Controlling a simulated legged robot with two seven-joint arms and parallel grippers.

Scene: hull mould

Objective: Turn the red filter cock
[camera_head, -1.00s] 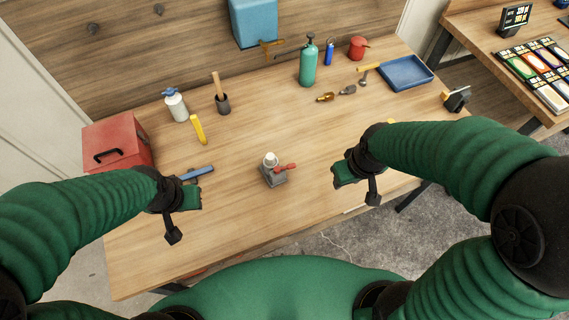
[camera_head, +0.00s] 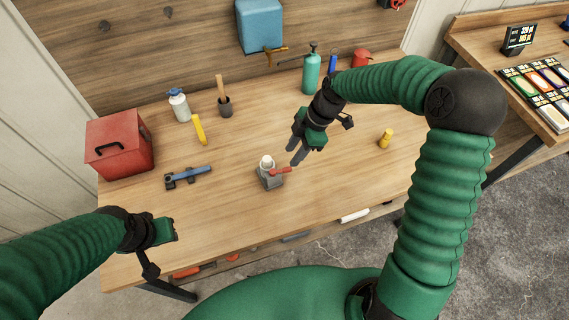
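The red filter cock (camera_head: 281,171) is a small red lever on the right side of a grey block with a white top, the filter unit (camera_head: 268,179). The unit stands on the wooden table near the front middle. My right gripper (camera_head: 294,156) points down and left just above and behind the red lever. Its two dark fingers look parted, with nothing seen between them. Whether a finger touches the lever I cannot tell. My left gripper (camera_head: 162,252) is low at the left, by the table's front edge, away from the filter. Its finger gap is not clear.
A blue clamp-like tool (camera_head: 188,177) lies left of the filter. A red toolbox (camera_head: 120,144), a white bottle (camera_head: 179,105), a yellow-handled tool (camera_head: 199,129) and a green bottle (camera_head: 311,73) stand or lie farther back. A yellow cylinder (camera_head: 386,138) is at right. Table around the filter is clear.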

